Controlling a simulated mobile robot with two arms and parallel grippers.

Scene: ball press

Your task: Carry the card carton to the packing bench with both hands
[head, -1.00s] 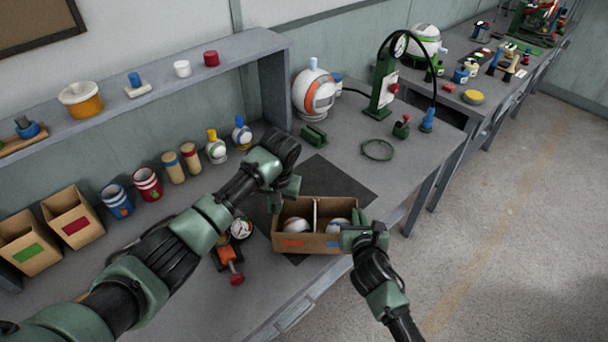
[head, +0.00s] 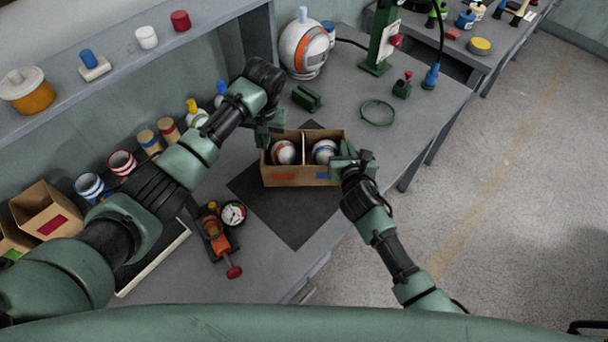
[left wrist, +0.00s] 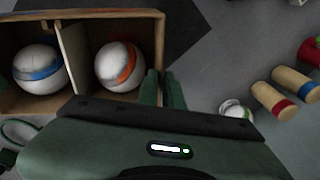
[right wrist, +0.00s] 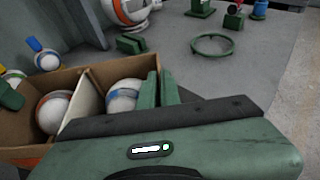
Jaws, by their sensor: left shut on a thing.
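The card carton (head: 300,175) is a brown open box with a divider. It holds a ball with an orange band (head: 284,152) and a ball with a blue band (head: 325,151). It is over the far part of the dark mat; I cannot tell how high. My left gripper (head: 270,138) is at its left end, with fingers (left wrist: 162,90) on either side of the wall, shut on it. My right gripper (head: 347,165) is at the right end, with fingers (right wrist: 158,90) pinching that wall. The carton looks roughly level.
On this bench are the dark mat (head: 290,222), a green block (head: 307,98), a green ring (head: 377,112), a banded white and orange vessel (head: 303,48) and a dial device (head: 217,230). A second bench (head: 505,40) stands at the upper right, beyond a gap. Floor at right is clear.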

